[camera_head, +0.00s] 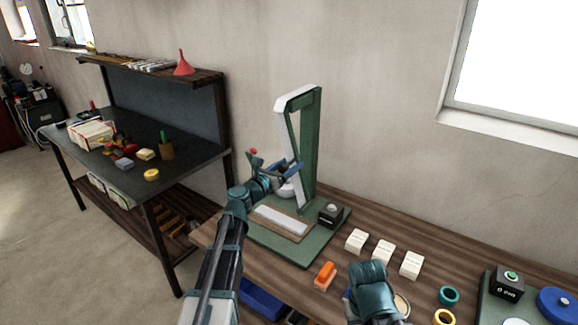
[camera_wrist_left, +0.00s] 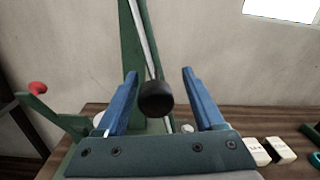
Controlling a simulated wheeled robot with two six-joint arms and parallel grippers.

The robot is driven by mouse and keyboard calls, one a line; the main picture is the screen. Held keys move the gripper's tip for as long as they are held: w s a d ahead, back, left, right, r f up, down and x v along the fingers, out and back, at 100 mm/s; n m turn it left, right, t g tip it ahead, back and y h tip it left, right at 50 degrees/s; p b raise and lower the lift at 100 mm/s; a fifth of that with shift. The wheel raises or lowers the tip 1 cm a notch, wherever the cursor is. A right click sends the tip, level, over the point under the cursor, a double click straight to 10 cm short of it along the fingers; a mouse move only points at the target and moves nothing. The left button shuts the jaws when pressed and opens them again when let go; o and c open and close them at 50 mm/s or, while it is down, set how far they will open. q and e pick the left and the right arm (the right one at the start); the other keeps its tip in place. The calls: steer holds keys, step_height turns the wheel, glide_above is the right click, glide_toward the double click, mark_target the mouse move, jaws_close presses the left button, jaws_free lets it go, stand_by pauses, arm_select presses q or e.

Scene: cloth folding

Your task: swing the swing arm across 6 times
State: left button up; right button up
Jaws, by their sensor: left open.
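A green stand (camera_head: 309,150) with a tall upright rises from a green base (camera_head: 290,244) on the wooden bench. In the left wrist view, a thin light rod (camera_wrist_left: 143,40) runs down the upright to a round black knob (camera_wrist_left: 156,98). A green lever (camera_wrist_left: 58,118) with a red knob (camera_wrist_left: 38,88) stands at the left there; the red knob also shows in the head view (camera_head: 253,151). I cannot tell which is the swing arm. My left gripper (camera_head: 283,170) is open at the stand; its blue fingers appear either side of the black knob, contact unclear. My right gripper's fingers are hidden.
A black box (camera_head: 332,213) and a pale panel (camera_head: 281,222) are on the base. A dark side table (camera_head: 110,160) stands at left.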

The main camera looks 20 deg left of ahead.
arm_select(q)
steer(key=v, duration=1.4)
steer(key=shift+d, duration=0.1)
steer(key=s+d+f+m+g+h, duration=0.1)
steer(key=s+d+f+m+g, duration=0.25)
steer(key=d+m, duration=0.3)
steer(key=s+d+f+m+g, duration=0.2)
steer(key=d+f+m+g, duration=0.3)
steer(key=d, duration=0.3)
steer(key=s+d+f+m+g+h, duration=0.1)
steer(key=s+d+f+m+g, duration=0.15)
steer(key=d+f+m, duration=0.35)
steer(key=s+f+m+g+y, duration=0.3)
steer(key=s+f+m+y, duration=0.1)
steer(key=s+m, duration=0.4)
steer(key=s+f+m+g+y, duration=0.3)
steer(key=s+m+y, duration=0.3)
steer(key=m, duration=0.5)
steer(key=shift+s+d+f+y, duration=0.3)
steer(key=shift+s+d+f, duration=0.1)
steer(key=shift+s, duration=0.65)
